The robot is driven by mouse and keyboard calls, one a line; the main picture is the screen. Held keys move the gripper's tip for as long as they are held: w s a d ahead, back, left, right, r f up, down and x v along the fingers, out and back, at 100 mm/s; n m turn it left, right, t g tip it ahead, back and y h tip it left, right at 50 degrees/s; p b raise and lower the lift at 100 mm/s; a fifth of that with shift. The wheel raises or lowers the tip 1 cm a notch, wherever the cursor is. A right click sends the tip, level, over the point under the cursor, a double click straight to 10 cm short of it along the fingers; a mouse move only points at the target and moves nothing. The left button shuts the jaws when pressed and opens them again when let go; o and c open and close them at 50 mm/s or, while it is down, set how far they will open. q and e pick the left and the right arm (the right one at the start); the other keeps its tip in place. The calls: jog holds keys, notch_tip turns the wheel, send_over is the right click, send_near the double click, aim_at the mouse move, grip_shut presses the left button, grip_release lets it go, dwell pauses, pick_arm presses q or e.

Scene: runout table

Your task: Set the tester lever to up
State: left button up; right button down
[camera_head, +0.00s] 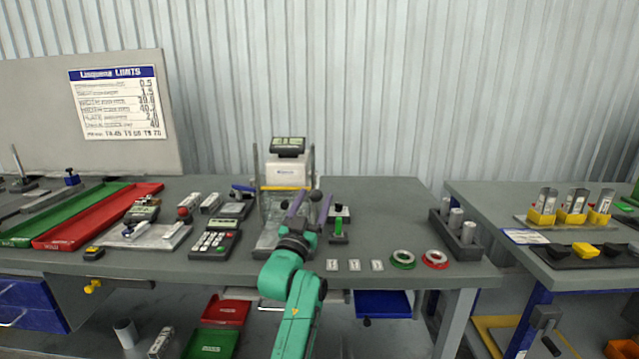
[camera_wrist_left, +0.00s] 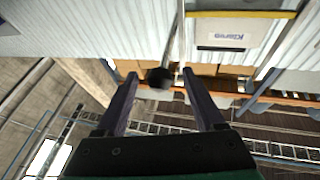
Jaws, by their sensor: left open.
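The tester (camera_head: 287,172) stands at the back middle of the table, a white box with a display on top and a clear lower front. A black ball knob (camera_head: 315,196), apparently on the tester lever, shows at its right side. My left gripper (camera_head: 309,204) is in front of the tester with its purple fingers apart. In the left wrist view the knob (camera_wrist_left: 160,77) lies between the spread fingertips (camera_wrist_left: 160,74), with a gap on each side. A thin metal rod (camera_wrist_left: 179,40) runs up from near it. The tester's label (camera_wrist_left: 226,36) shows there too. My right gripper is out of view.
A keypad device (camera_head: 214,240) lies left of the tester. A small stand with a green part (camera_head: 338,226) is close to the right of my gripper. White tiles (camera_head: 354,265) and green and red rings (camera_head: 403,258) lie at the front right. Table between them is clear.

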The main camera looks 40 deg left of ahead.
aim_at(317, 186)
pick_arm(q)
jog(key=x, duration=0.4)
jog(key=shift+w+p, duration=0.25)
jog(key=shift+p, duration=0.05)
jog(key=shift+r, duration=0.1)
grip_shut()
dwell(1.0)
